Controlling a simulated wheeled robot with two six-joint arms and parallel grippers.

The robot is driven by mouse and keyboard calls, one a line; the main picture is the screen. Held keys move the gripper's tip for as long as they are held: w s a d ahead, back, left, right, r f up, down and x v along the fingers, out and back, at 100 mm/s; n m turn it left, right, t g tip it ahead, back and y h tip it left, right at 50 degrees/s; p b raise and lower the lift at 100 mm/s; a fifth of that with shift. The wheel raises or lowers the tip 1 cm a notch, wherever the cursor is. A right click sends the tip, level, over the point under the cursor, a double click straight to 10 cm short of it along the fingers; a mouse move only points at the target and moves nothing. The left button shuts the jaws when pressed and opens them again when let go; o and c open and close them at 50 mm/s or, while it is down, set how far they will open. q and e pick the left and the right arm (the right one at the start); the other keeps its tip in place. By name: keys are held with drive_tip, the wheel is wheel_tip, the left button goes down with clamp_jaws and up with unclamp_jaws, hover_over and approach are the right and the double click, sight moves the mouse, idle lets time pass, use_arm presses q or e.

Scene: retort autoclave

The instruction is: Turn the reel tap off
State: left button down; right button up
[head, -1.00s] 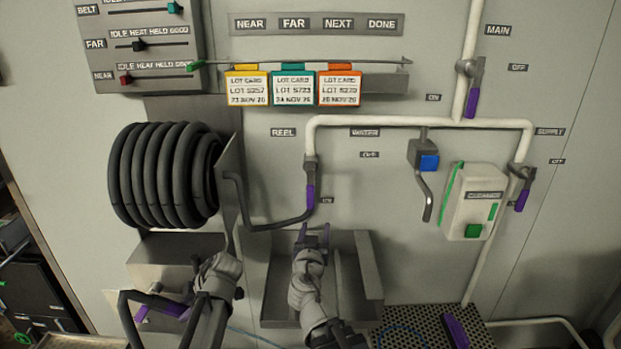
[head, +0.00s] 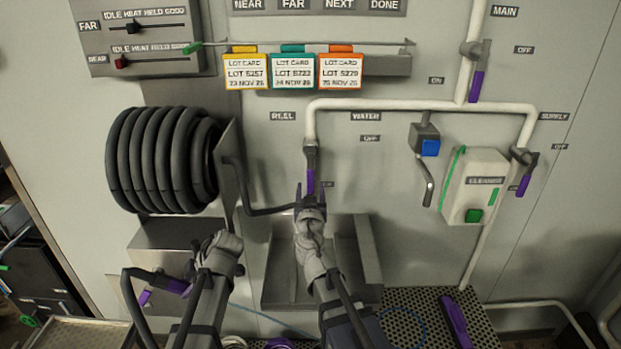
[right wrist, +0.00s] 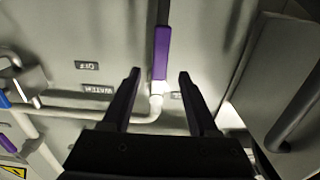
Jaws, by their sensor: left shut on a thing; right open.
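The reel tap's purple lever (head: 310,181) hangs straight down from the white pipe under the REEL label, its lower end beside a small label that looks like ON. An OFF label (head: 370,138) is higher to the right. My right gripper (head: 310,199) is open just below the lever's lower end. In the right wrist view the lever (right wrist: 162,52) appears between and ahead of the open fingertips (right wrist: 160,74); contact cannot be told. My left gripper (head: 178,286) is low at the left, shut at a dark bent bar with purple parts (head: 147,297); its fingertips are partly hidden.
A black hose reel (head: 160,160) is left of the tap, with a dark bent pipe (head: 272,211) running beside it. A grey open bin (head: 370,262) is behind my right arm. A white cleaner box (head: 474,190) and other purple-handled valves are at the right.

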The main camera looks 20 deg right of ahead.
sight(311, 179)
drive_tip(key=x, duration=0.7)
drive_tip(key=shift+s, duration=0.1)
clamp_jaws()
idle(1.1)
